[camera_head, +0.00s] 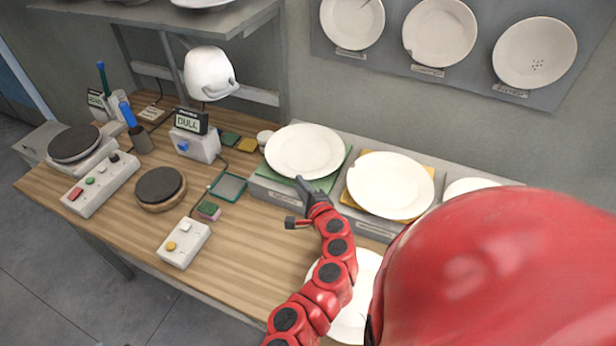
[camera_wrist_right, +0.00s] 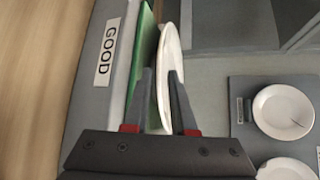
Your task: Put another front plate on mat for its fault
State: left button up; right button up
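A white plate (camera_head: 305,150) lies on the green mat (camera_head: 262,172), on a grey block labelled GOOD in the right wrist view (camera_wrist_right: 104,52). My right gripper (camera_head: 303,186) is at this plate's near rim. In the wrist view its two fingers (camera_wrist_right: 161,95) stand apart on either side of the rim (camera_wrist_right: 168,55); firm contact is not clear. A second plate (camera_head: 390,186), with a notch in its left edge, lies on the yellow mat (camera_head: 348,199). Another plate (camera_head: 465,186) is partly hidden farther right. A plate (camera_head: 367,275) at the front is mostly behind my arm. My left gripper is not in view.
Three sample plates (camera_head: 440,32) hang on the wall board. A display (camera_head: 190,121) reads DULL. Button boxes (camera_head: 185,243), dark round pads (camera_head: 160,186) and a brush holder (camera_head: 140,139) stand on the left. A shelf (camera_head: 165,14) overhangs the back left. The wood at front centre is clear.

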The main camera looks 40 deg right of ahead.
jog(key=v, duration=0.5)
jog(key=shift+s, duration=0.1)
dwell(0.5)
